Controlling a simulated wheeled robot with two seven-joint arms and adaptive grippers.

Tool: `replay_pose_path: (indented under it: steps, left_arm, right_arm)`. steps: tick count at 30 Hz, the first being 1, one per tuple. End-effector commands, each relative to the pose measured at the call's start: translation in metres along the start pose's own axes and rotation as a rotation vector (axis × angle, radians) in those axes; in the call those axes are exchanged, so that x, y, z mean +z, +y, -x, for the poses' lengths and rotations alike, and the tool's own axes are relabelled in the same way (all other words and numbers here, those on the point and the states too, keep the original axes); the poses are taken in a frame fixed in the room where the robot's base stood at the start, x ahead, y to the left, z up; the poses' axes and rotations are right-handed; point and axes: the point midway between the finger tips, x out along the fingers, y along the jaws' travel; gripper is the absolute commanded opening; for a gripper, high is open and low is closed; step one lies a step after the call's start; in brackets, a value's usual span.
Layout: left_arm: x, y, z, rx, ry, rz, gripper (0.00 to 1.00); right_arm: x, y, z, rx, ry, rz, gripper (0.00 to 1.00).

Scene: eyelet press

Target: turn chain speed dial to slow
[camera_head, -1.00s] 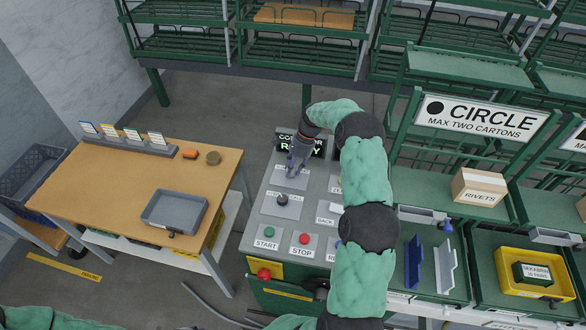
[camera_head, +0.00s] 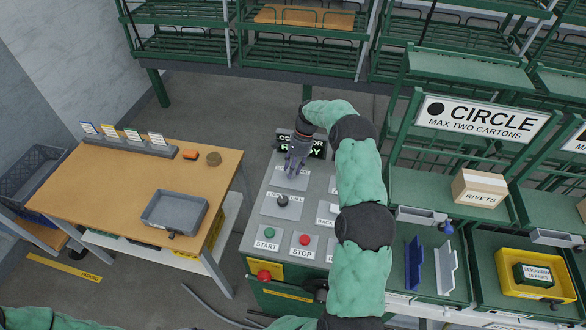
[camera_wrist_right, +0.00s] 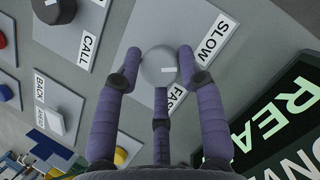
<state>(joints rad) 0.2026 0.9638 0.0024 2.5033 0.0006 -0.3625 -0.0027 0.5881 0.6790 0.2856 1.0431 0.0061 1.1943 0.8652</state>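The chain speed dial is a round grey knob (camera_wrist_right: 158,66) on a grey plate in the right wrist view. The SLOW label (camera_wrist_right: 213,41) is at its upper right and the FAST label (camera_wrist_right: 171,103), partly hidden, is below right. The knob's short white mark points right, between the two labels. My right gripper (camera_wrist_right: 159,60) has purple fingers on either side of the knob and a third below it. I cannot tell whether they press on it. In the head view, my right gripper (camera_head: 291,172) hides the dial on the console's far part. My left gripper is out of view.
The console (camera_head: 325,188) also bears a dark call knob (camera_head: 282,201), a green START button (camera_head: 269,233) and a red STOP button (camera_head: 304,239). The READY display (camera_wrist_right: 283,120) is close beside my right gripper. A wooden table (camera_head: 110,190) stands left, across a floor gap.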

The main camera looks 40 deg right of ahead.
Motion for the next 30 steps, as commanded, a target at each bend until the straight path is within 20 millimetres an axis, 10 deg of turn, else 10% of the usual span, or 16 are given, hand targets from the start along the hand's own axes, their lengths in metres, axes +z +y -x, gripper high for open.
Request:
replay_pose_path:
  steps: [16,30]
  left_arm:
    - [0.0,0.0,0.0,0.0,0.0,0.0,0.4]
    - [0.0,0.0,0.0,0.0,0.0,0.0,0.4]
  right_arm:
    - [0.001,-0.002,0.012,-0.004,0.0,0.0,0.6]
    - [0.003,-0.004,0.097,-0.006,0.002,0.003,0.6]
